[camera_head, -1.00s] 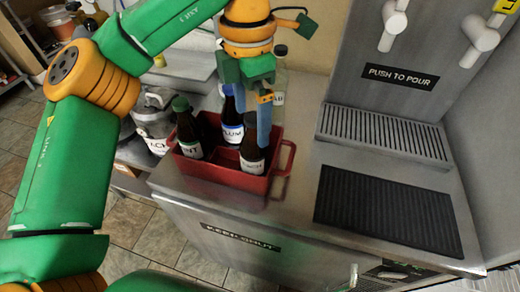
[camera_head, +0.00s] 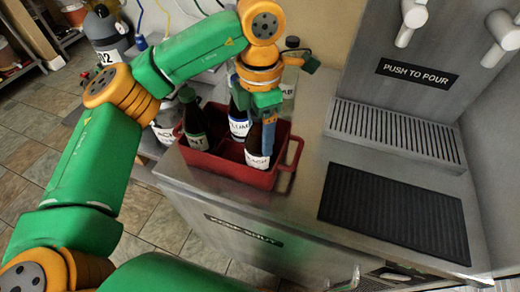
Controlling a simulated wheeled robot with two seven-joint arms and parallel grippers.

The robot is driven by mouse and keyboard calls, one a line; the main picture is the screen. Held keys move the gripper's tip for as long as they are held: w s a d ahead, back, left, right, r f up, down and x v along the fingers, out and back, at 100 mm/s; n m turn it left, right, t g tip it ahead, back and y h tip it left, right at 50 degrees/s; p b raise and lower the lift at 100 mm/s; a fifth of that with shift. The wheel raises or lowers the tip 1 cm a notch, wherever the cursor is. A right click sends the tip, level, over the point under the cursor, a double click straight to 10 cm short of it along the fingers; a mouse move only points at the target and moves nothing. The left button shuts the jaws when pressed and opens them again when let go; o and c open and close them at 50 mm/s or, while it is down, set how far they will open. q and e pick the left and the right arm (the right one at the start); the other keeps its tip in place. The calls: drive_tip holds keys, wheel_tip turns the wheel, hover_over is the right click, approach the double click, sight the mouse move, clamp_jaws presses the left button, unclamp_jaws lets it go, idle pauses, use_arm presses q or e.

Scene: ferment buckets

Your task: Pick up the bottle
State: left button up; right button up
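A red crate (camera_head: 289,165) on the steel counter holds dark bottles with white labels. One bottle (camera_head: 259,152), its label ending in "ACH", stands upright at the crate's front right. My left gripper (camera_head: 262,112) points down over it, with a blue finger along its right side. The gripper hides that bottle's top, so I cannot tell whether the fingers grip it. A bottle labelled "LUM" (camera_head: 238,125) stands behind it, partly hidden by the gripper. A green-capped bottle (camera_head: 194,122) stands at the crate's left. My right gripper is not in view.
A clear bottle (camera_head: 290,80) stands on the counter behind the crate. A black ribbed mat (camera_head: 395,212) and a drip grate (camera_head: 395,133) lie to the right, below the taps. Labelled containers, including a grey one (camera_head: 107,35), stand at the left.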

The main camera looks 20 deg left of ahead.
use_arm(q)
clamp_jaws()
drive_tip(key=shift+r, duration=0.1)
